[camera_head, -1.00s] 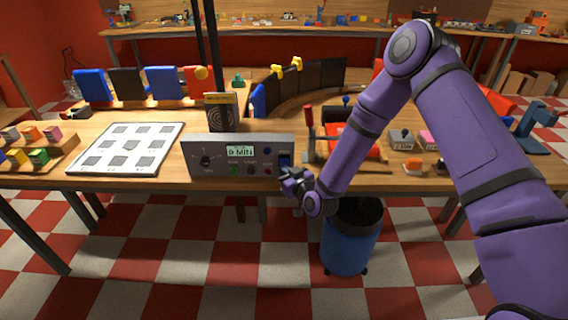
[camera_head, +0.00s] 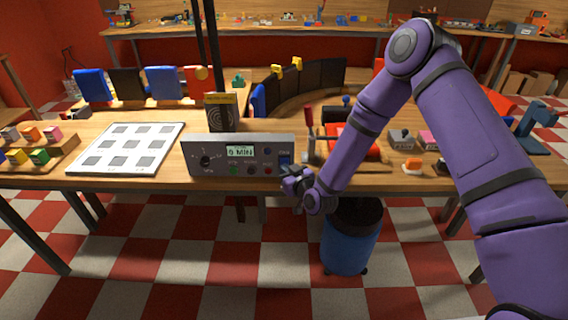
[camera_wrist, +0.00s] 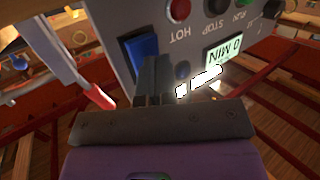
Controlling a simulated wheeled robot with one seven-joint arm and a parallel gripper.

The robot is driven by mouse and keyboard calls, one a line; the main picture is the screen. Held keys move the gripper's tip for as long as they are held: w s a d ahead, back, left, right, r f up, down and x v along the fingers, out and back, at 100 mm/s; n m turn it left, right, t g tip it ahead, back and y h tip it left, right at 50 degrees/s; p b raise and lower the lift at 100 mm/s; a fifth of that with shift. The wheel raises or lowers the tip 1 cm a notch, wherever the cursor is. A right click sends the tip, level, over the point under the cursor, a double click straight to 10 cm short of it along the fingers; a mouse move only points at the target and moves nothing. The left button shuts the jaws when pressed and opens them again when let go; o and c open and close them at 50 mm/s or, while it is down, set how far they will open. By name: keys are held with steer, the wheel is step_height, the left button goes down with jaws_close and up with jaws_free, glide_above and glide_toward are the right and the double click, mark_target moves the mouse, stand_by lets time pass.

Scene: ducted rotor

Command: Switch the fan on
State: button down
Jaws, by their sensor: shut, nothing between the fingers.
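A grey control panel (camera_head: 215,148) stands at the table's front edge, with a display reading "0 MIN" (camera_head: 240,151), a dial and several small buttons. A blue rocker switch (camera_head: 285,158) is at its right end and shows large in the wrist view (camera_wrist: 139,48). My gripper (camera_head: 287,174) is shut and empty, just in front of the panel's lower right corner. In the wrist view its dark fingertips (camera_wrist: 154,64) are right beside the blue switch and overlap its edge; I cannot tell whether they touch. A black box with a ring pattern (camera_head: 221,112) stands behind the panel; I cannot tell if it is the fan.
A red-handled lever (camera_head: 310,120) stands just right of the panel and shows near my gripper in the wrist view (camera_wrist: 98,95). A white board with grey squares (camera_head: 128,147) lies to the left. A blue bin (camera_head: 350,245) stands below the table.

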steer(key=shift+w+r, duration=0.6)
steer(key=shift+w, duration=0.1)
stand_by(0.9)
steer(key=shift+s, duration=0.1)
steer(key=shift+s+f, duration=0.7)
steer(key=shift+s, duration=0.15)
steer(key=shift+s+a+f, duration=0.1)
steer(key=shift+s+f, duration=0.25)
steer(key=shift+s, duration=0.45)
steer(key=shift+s+d+f, duration=0.1)
steer(key=shift+s+f, duration=0.3)
steer(key=shift+s, duration=0.35)
steer(key=shift+s+a+f, duration=0.1)
steer(key=shift+s+f, duration=0.25)
steer(key=shift+s, duration=0.45)
